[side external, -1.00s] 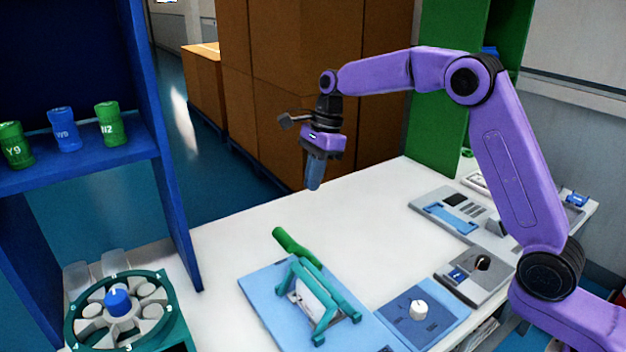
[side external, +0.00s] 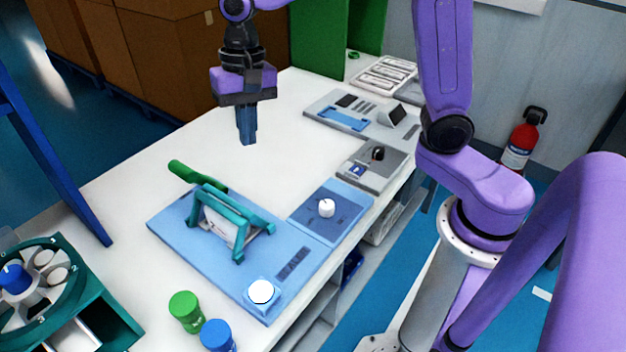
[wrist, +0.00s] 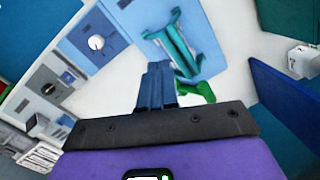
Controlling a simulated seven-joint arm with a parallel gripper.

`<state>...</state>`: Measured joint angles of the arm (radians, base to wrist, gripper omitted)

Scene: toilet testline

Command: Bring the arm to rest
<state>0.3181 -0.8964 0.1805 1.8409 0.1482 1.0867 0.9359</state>
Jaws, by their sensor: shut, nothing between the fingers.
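My gripper (side external: 247,138) is shut and empty, its blue fingers together and pointing down. It hangs in the air above the white table (side external: 130,172), behind the teal lever fixture (side external: 230,218) in the side view. In the wrist view the closed fingers (wrist: 157,72) show in the middle, with the fixture's green handle (wrist: 197,90) just beyond them to the right. Nothing touches the fingers.
A blue panel with a white knob (side external: 326,207) and a grey switch panel (side external: 372,165) stand right of the fixture. A teal rotary carousel (side external: 45,290) is at lower left. Green (side external: 186,310) and blue (side external: 217,335) containers stand at the front edge. The table's left part is clear.

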